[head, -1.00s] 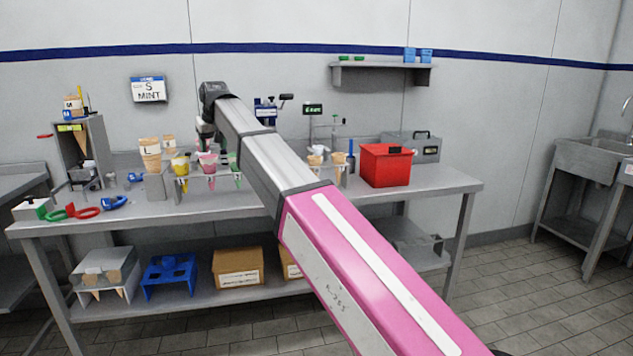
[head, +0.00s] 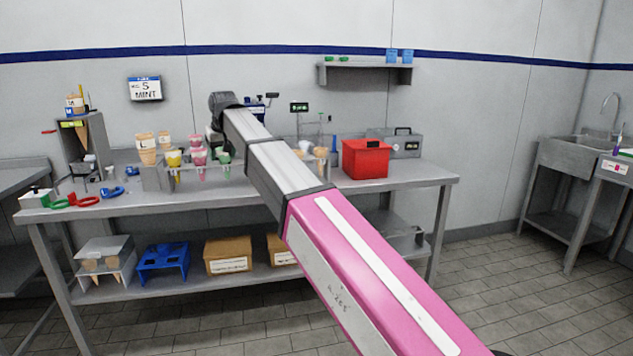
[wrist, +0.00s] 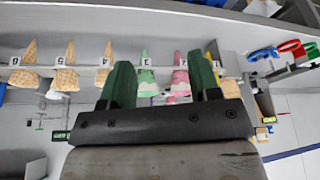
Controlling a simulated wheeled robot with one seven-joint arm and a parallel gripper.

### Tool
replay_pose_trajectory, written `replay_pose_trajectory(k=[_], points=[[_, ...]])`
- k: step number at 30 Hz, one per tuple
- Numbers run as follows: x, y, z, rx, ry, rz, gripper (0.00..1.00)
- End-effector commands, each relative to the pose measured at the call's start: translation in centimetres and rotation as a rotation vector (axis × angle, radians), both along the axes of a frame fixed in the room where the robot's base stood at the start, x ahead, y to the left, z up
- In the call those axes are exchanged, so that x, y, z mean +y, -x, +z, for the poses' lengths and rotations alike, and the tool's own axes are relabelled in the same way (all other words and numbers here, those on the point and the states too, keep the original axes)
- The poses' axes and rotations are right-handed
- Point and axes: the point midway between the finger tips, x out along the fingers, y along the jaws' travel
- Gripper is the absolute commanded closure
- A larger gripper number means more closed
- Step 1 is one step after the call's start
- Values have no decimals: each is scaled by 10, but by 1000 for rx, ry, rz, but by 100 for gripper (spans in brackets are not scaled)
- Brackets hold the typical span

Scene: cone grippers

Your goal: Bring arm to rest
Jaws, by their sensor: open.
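My arm (head: 340,235), pink and grey, reaches from the lower right over the steel table (head: 405,184). Its end is above the table, with the fingers not distinguishable in the head view. In the wrist view my gripper (wrist: 160,82) has two dark green fingers, apart, with nothing clearly held between them. Beyond the fingers is a numbered rack (wrist: 125,70) of cones, appearing upside down. A green-topped cone (wrist: 147,84) shows between the fingers and a pink-topped one (wrist: 181,80) beside the right finger. Several plain cones (wrist: 67,76) are at left.
A red box (head: 365,160) and a grey case (head: 405,143) stand on the table's right. A wall shelf (head: 362,72) is above, and a sink (head: 590,155) stands at right. The floor in front is clear.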

Motion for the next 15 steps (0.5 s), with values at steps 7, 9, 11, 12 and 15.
replay_pose_trajectory(k=[7,9,11,12,15], points=[[-38,-8,-46,23,15,-42,44],[-52,-10,-62,30,20,-57,44],[-66,-12,-78,39,25,-72,44],[-77,-13,-90,44,28,-84,44],[-111,-13,-126,65,39,-120,44]])
